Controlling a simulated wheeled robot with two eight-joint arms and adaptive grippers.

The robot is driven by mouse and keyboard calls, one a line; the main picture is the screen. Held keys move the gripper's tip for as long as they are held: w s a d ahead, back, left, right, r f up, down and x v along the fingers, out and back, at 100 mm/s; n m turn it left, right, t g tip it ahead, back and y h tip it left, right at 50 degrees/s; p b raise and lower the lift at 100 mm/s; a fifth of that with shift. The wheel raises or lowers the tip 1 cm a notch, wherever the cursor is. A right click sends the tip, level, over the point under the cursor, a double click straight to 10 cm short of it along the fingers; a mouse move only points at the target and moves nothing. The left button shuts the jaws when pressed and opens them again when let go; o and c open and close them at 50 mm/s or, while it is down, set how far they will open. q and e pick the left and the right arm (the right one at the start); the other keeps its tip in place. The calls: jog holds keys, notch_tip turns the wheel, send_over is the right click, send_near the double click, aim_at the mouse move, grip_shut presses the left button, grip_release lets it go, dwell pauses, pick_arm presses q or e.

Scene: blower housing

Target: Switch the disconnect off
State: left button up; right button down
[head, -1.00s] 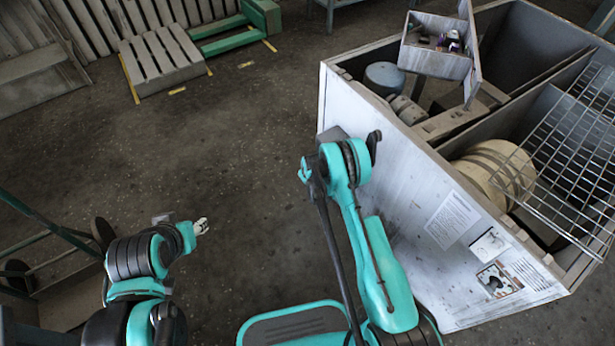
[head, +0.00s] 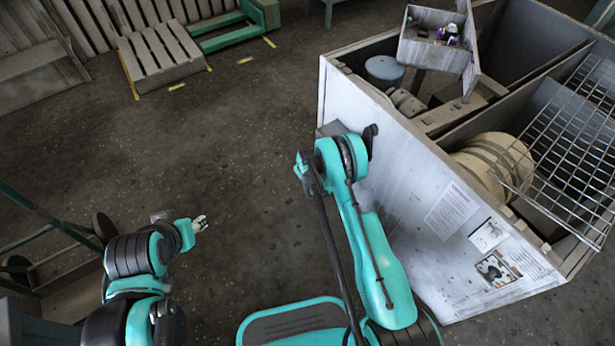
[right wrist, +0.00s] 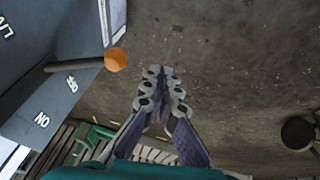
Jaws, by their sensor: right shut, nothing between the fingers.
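The disconnect is a grey box (right wrist: 75,85) at the left of the right wrist view. Its dark lever (right wrist: 75,65) ends in an orange knob (right wrist: 116,60) that sticks out past the box edge. An ON label (right wrist: 42,120) shows on the box, with a smaller label, hard to read, closer to the lever. In the head view the grey box (head: 330,129) is mostly behind my right arm. My right gripper (right wrist: 160,75) is shut and empty, to the right of the knob and apart from it in the picture. My left gripper (head: 200,223) is over the floor, far from the box.
The white-walled housing (head: 400,185) stands at the right, with a wire grille (head: 575,150) and an open box (head: 435,52) on top. A pallet (head: 160,57) lies at the back left. A cart (head: 50,245) stands at the left. The floor between is clear.

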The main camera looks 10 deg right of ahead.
pick_arm(q)
jog(key=r+p, duration=0.3)
jog(key=shift+s+a+r, duration=0.15)
jog(key=shift+s+r, duration=0.05)
pick_arm(e)
jog(key=s+a+r, duration=0.4)
jog(key=s+a, duration=0.2)
jog(key=a, duration=0.1)
jog(key=shift+s+a+r, duration=0.15)
jog(key=shift+s+r, duration=0.05)
jog(key=shift+s, duration=0.1)
jog(key=s+d+r+m+t, duration=0.1)
jog(key=s+d+r, duration=0.1)
jog(key=r, duration=1.3)
jog(key=s+d+r+m, duration=0.1)
jog(key=s+d+r, duration=0.15)
jog(key=r, duration=1.25)
jog(key=s+d+r, duration=0.2)
jog(key=s+r, duration=0.8)
jog(key=s, duration=0.1)
jog(key=s+d+r+m+t, duration=0.1)
jog(key=s+d+m, duration=0.1)
jog(key=s, duration=1.1)
jog(key=shift+s+t, duration=0.25)
jog(key=shift+t, duration=0.05)
